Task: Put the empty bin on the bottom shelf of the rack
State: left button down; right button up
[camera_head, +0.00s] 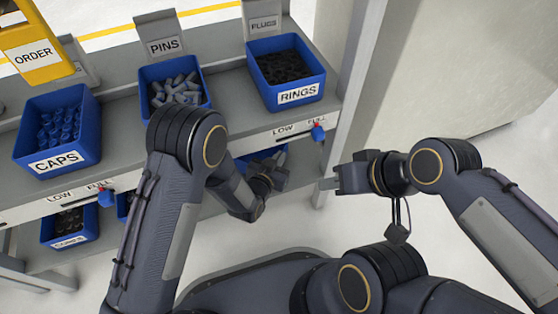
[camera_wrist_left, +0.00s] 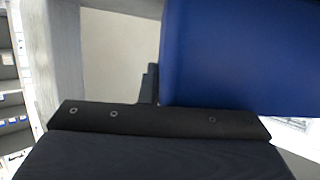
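A grey rack (camera_head: 225,115) stands in front of me. A blue bin (camera_head: 243,161) shows partly under the front edge of its upper shelf, mostly hidden by that shelf and my left arm. My left gripper (camera_head: 277,172) is at this bin. In the left wrist view the bin's blue wall (camera_wrist_left: 240,55) fills the right side, right against a dark finger; the other finger is hidden, and the gripper appears shut on the wall.
Filled blue bins, CAPS (camera_head: 57,132), PINS (camera_head: 174,83) and RINGS (camera_head: 286,73), stand on the upper shelf. Another filled bin (camera_head: 70,227) is on the lower shelf at left. The rack's right post (camera_head: 346,85) is close to both grippers. The floor at right is clear.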

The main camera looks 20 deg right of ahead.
pick_arm(q)
jog(key=shift+f, duration=0.35)
jog(key=shift+f, duration=0.2)
jog(key=c, duration=1.6)
grip_release()
jog(key=shift+c, duration=0.2)
